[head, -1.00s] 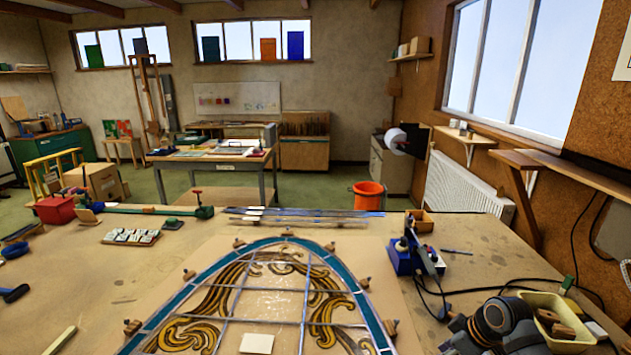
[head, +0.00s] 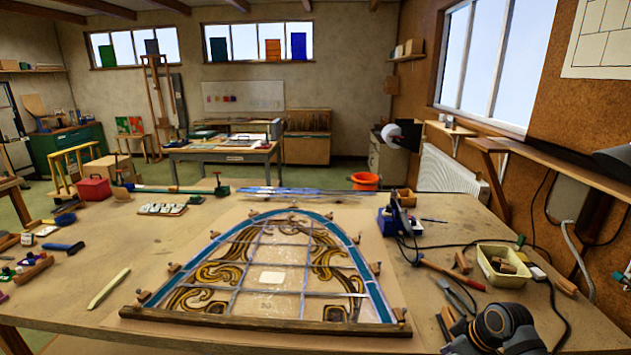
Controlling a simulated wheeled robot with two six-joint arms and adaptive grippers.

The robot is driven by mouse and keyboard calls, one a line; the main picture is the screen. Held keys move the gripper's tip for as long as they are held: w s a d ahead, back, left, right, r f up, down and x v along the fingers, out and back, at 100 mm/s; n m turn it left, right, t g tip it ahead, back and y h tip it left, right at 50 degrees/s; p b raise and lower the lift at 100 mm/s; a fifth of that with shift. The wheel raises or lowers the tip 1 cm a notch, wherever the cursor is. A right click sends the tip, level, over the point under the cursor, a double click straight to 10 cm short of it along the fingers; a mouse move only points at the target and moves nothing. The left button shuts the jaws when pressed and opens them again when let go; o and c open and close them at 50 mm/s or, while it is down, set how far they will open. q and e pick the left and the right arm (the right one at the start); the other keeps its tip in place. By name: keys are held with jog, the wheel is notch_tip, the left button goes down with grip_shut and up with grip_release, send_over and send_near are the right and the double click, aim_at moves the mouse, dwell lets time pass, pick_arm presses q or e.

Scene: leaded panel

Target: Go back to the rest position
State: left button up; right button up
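The leaded panel (head: 290,264) lies flat on the workbench, an arch with a blue-green border and brown scrollwork between lead lines. A wooden batten (head: 250,324) runs along its near edge, and small wooden blocks stand around its border. A pale rectangular piece (head: 272,278) shows near the panel's middle. A dark, rounded part of my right arm shows at the lower right, over the bench's near edge. Neither of my grippers is in view, so I cannot see whether they hold anything.
The workbench (head: 110,318) has tools at left and right. A cream tub (head: 503,266) with blocks, a hammer (head: 452,272) and a blue tool on a stand (head: 398,218) lie at right, with cables. A red box (head: 94,188) stands at left. An orange bucket (head: 366,181) stands beyond.

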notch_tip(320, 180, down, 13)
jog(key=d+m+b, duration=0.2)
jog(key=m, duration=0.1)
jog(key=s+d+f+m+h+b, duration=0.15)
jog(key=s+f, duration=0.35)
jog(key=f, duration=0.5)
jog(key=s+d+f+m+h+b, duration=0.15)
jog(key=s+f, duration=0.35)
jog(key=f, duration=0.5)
pick_arm(q)
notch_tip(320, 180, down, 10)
jog(key=b, duration=0.4)
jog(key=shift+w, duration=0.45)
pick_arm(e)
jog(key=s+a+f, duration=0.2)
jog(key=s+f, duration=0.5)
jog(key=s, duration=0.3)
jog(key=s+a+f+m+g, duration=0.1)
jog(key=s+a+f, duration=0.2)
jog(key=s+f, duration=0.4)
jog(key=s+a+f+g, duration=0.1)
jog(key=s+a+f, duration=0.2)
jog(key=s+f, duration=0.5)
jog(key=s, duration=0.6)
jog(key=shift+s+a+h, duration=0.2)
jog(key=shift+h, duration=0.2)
